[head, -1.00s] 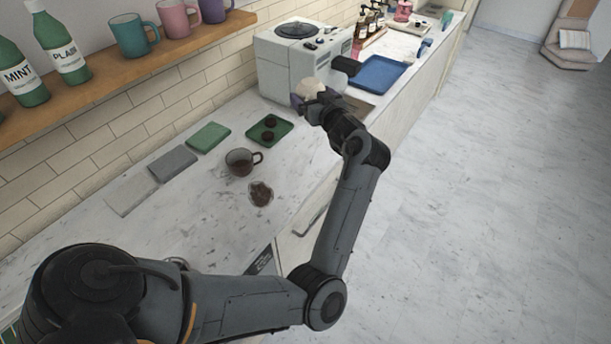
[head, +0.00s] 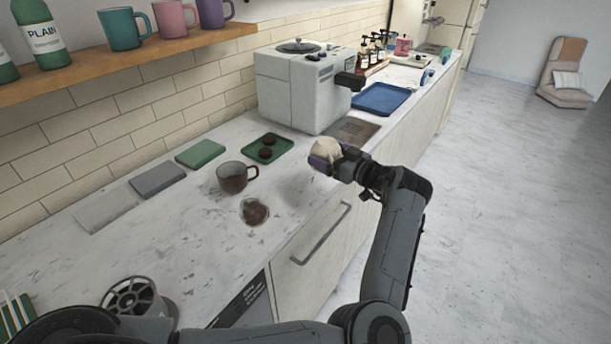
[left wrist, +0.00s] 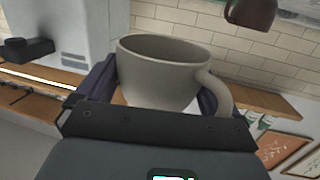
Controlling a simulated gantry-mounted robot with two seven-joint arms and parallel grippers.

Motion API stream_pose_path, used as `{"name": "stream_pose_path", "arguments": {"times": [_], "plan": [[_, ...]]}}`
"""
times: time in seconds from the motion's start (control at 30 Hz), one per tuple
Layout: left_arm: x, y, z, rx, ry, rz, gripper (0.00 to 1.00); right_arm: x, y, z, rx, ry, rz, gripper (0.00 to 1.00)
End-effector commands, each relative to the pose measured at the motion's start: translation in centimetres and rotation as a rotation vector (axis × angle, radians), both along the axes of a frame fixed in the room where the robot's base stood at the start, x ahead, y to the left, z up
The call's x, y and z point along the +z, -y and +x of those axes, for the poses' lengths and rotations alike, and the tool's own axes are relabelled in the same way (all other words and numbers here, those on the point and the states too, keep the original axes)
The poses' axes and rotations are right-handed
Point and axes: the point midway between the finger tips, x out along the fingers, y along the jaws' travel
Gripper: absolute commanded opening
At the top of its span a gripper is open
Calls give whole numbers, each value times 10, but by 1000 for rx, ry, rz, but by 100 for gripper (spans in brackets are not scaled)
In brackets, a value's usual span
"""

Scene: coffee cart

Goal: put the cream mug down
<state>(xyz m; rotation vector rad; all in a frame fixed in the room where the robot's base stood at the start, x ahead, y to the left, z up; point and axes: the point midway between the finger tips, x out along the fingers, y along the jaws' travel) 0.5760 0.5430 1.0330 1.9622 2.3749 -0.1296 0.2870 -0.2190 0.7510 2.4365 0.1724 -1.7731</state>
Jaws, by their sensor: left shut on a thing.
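The cream mug (head: 325,151) is held in my left gripper (head: 338,164), above the front edge of the counter, near the coffee machine. In the left wrist view the cream mug (left wrist: 158,72) sits between the two purple-tipped fingers of the left gripper (left wrist: 155,92), with its handle at the right finger. The gripper is shut on it. In the head view the fingers partly hide the mug, and I cannot tell its exact height above the counter. My right gripper is in neither current view.
A dark see-through mug (head: 234,178) and a small dish of brown stuff (head: 254,211) stand on the counter (head: 190,228). A green tray (head: 286,153) holds two dark discs. The grey coffee machine (head: 298,95) and a blue tray (head: 381,99) are farther along.

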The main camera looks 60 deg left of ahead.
Motion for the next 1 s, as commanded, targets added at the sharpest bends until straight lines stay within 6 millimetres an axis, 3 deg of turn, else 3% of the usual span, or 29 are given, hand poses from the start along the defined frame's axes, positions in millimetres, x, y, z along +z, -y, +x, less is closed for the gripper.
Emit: {"name": "stream_pose_path", "arguments": {"times": [0.2, 0.43, 0.73, 1.0], "plan": [[-28, -47, -9, 5, 0, 2, 30, -12, 0, 0, 2, 0, -2, 100], [-49, -82, -14, 3, 0, 2, 30, -20, 1, 0, 3, 0, -4, 100], [-59, -94, -16, 1, 1, 1, 30, -24, 1, 0, 3, 0, -4, 100], [-91, -93, -16, 1, 1, 1, 30, -36, 1, 0, 3, 0, -4, 100]]}}
